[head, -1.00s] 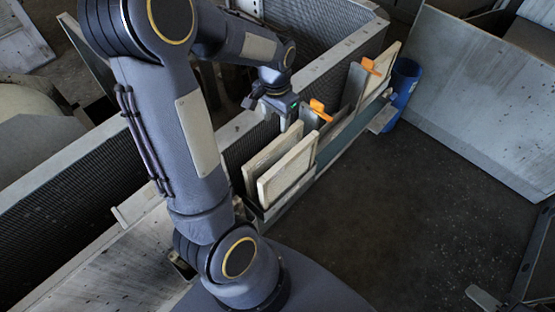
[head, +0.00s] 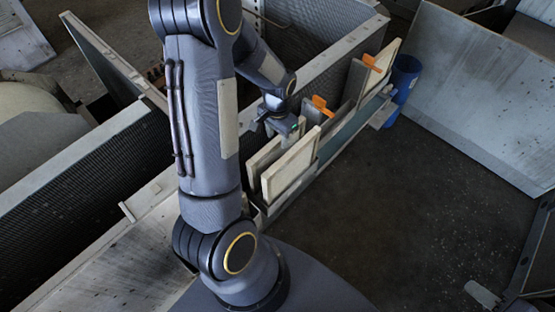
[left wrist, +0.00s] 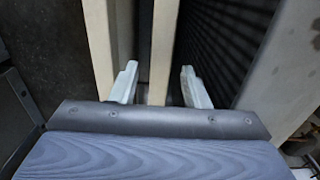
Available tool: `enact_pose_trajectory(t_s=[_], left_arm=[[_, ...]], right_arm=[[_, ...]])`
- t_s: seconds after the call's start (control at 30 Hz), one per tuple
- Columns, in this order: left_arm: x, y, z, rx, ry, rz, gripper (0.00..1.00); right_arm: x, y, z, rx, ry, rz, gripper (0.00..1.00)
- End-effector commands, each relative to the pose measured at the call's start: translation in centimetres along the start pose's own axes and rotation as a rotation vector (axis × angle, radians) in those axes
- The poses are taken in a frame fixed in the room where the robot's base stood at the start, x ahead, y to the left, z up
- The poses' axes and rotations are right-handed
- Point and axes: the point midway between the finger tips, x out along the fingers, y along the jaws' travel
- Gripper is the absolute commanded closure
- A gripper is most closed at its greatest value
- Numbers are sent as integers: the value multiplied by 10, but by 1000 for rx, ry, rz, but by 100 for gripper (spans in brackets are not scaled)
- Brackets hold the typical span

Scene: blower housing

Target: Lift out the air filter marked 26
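Cream-framed panel filters stand on edge in a row, a nearer one (head: 290,165) and one behind it (head: 263,158). Greyer panels (head: 356,82) stand further along, with orange tabs (head: 322,106) in the row. No number 26 is legible on any of them. My left gripper (head: 285,135) is above the row, close to the cream panels. In the left wrist view my left gripper (left wrist: 160,85) is open, with a cream frame edge (left wrist: 162,45) between its fingers, gaps visible on both sides. Another cream edge (left wrist: 98,40) lies outside the left finger. My right gripper is not recognisable.
A metal housing wall (head: 335,65) with dark mesh runs behind the row. A blue bin (head: 403,78) stands at its far end. A large grey panel (head: 480,90) leans at the right. The dark floor (head: 400,200) in front is mostly clear.

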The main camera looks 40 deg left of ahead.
Motion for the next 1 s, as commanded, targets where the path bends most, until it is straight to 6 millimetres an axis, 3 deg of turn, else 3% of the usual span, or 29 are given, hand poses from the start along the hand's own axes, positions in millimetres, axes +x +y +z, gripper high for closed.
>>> enact_pose_trajectory(t_s=[0.03, 0.3, 0.77, 1.0], left_arm=[[0, 0, 0, 0, 0, 0, 65], [0, 0, 0, 0, 0, 0, 100], [-3, 0, -1, 0, 2, 0, 100], [-26, 0, -1, 1, 6, -1, 100]], right_arm=[[0, 0, 0, 0, 0, 0, 64], [0, 0, 0, 0, 0, 0, 64], [0, 0, 0, 0, 0, 0, 64], [1, 0, 0, 0, 0, 0, 64]])
